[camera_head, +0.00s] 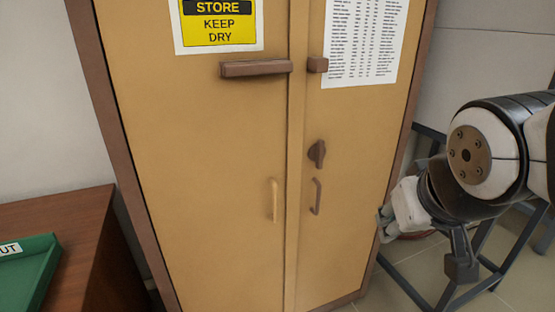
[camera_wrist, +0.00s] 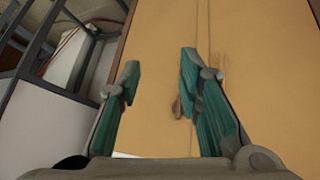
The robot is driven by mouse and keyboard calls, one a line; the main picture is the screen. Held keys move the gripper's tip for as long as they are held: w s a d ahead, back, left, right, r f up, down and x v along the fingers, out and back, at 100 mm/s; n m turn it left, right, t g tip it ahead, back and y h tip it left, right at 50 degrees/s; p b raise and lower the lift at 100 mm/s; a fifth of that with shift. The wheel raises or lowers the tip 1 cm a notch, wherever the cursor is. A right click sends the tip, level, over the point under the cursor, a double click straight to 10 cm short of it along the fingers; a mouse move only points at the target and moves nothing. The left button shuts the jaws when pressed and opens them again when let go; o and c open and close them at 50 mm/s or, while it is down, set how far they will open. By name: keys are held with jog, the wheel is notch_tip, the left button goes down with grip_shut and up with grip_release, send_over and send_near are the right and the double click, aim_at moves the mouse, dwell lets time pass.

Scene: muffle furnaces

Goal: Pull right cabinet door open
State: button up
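The tan two-door cabinet stands ahead, and both doors look shut. Its right door (camera_head: 350,215) has a dark curved handle (camera_head: 316,196) near the centre seam, with a dark turn knob (camera_head: 317,153) above it. The left door (camera_head: 215,170) has a tan handle (camera_head: 275,200) and a brown bar (camera_head: 255,68) at the top. My gripper (camera_wrist: 160,72) is open and empty, its two fingers apart, facing the cabinet. In the head view my gripper is right of the right door, partly hidden by my arm. A dark brown fitting (camera_wrist: 178,107) shows between the fingers in the wrist view; which one is unclear.
A dark metal frame stand (camera_head: 405,285) is at the right, behind my arm; it also shows in the wrist view (camera_wrist: 38,45). A brown table (camera_head: 85,235) with a green tray (camera_head: 40,275) stands at the left. Floor (camera_head: 395,290) shows before the cabinet's right side.

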jog(key=w+d+f+n+t+b, duration=0.1)
jog(key=w+f+t+b, duration=0.4)
jog(key=w+f+b, duration=1.1)
jog(key=t+y+b, duration=0.4)
jog(key=t+b, duration=0.2)
send_near(319, 198)
jog(key=shift+s+d+r+n, duration=0.15)
jog(key=shift+s+r+n, duration=0.2)
jog(key=shift+r, duration=0.1)
jog(key=w+p, duration=0.1)
jog(key=w, duration=0.2)
jog(key=w+a+p, duration=0.1)
jog(key=w+p, duration=0.1)
jog(key=w, duration=0.2)
jog(key=w+f+p, duration=0.1)
jog(key=w+p, duration=0.1)
jog(key=w, duration=0.2)
jog(key=shift+w+a, duration=0.15)
jog(key=shift+a, duration=0.15)
grip_shut()
